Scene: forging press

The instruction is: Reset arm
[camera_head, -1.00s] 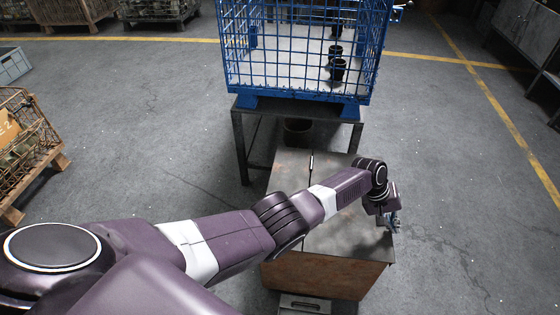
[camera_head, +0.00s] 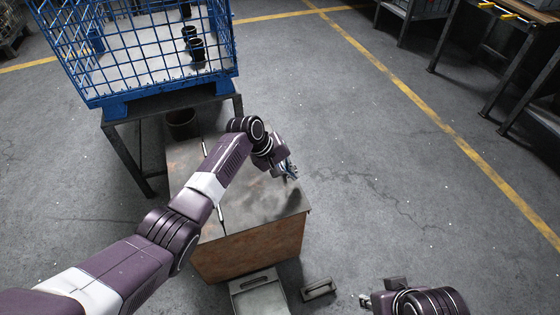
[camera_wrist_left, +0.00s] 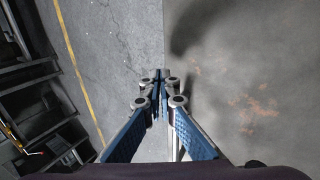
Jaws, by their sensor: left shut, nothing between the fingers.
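My left arm reaches in from the left in the head view, and its gripper (camera_head: 289,170) is over the right edge of a metal-topped box (camera_head: 262,208). In the left wrist view the blue-padded fingers (camera_wrist_left: 160,78) meet at their tips with nothing between them, above the line between the box top (camera_wrist_left: 245,90) and the floor. My right arm shows at the bottom right of the head view, with part of its gripper (camera_head: 366,301) at its left end. Whether that gripper is open or shut is too unclear to tell.
A blue wire cage (camera_head: 150,50) with several dark cups (camera_head: 196,50) stands on a dark metal stand (camera_head: 130,155) behind the box. Workbenches (camera_head: 500,45) stand at the upper right. The floor right of the box is clear, with a yellow line (camera_head: 430,115).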

